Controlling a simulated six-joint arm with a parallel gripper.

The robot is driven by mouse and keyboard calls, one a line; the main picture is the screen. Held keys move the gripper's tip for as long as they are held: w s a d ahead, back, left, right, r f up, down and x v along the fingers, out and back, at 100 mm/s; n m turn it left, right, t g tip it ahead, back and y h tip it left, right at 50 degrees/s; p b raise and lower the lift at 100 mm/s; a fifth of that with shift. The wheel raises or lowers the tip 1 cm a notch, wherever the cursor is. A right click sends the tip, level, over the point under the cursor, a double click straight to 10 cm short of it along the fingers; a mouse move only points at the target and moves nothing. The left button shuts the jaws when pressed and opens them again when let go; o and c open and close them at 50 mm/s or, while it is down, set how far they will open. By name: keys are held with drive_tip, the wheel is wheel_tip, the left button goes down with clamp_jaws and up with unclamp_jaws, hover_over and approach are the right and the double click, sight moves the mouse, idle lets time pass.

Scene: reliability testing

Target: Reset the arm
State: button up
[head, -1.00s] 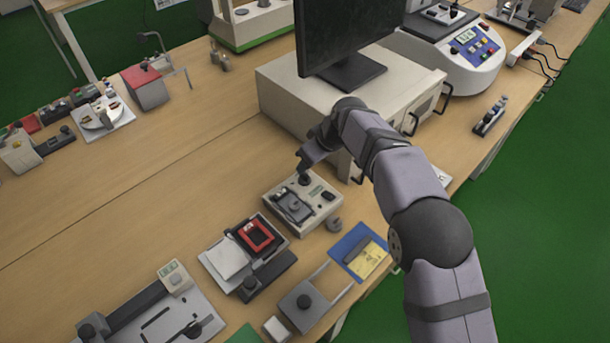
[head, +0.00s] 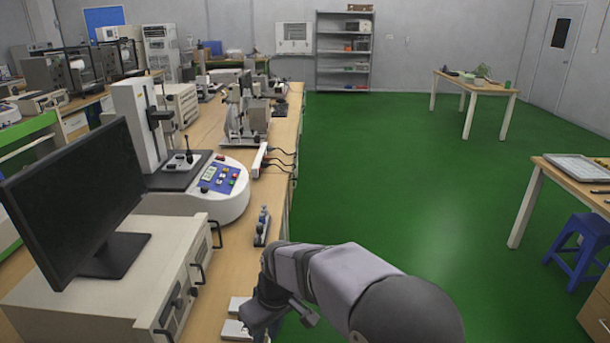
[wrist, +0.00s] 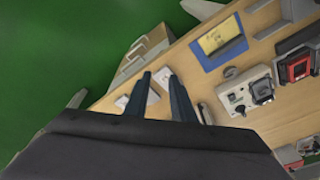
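My arm reaches in from the bottom right of the head view and bends over the right edge of the wooden bench (head: 232,270). Its end is dark and only partly shown near the bottom of the frame, so the fingertips cannot be made out there. In the wrist view, my gripper (wrist: 155,80) shows two dark fingers with a clear gap between them. The gap is empty, with the bench edge and a pale flat piece behind it. The gripper looks open and holds nothing.
A monitor (head: 80,190) stands on a beige cabinet (head: 120,285) left of my arm. A round-based tester (head: 220,195) and a small dark device (head: 262,228) are beyond. The wrist view shows a blue mat (wrist: 208,58) and a beige control box (wrist: 238,98). Green floor lies open to the right.

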drive_tip(key=s+d+m+h+p, duration=0.1)
drive_tip(key=s+d+m, duration=0.3)
drive_tip(key=s+d, duration=0.5)
drive_tip(key=s+d+m+g+h+p, duration=0.1)
drive_tip(key=s+d+m, duration=0.3)
drive_tip(key=s+d, duration=0.5)
drive_tip(key=d, duration=0.6)
drive_tip(key=shift+d+m, duration=0.3)
drive_tip(key=shift+d, duration=0.05)
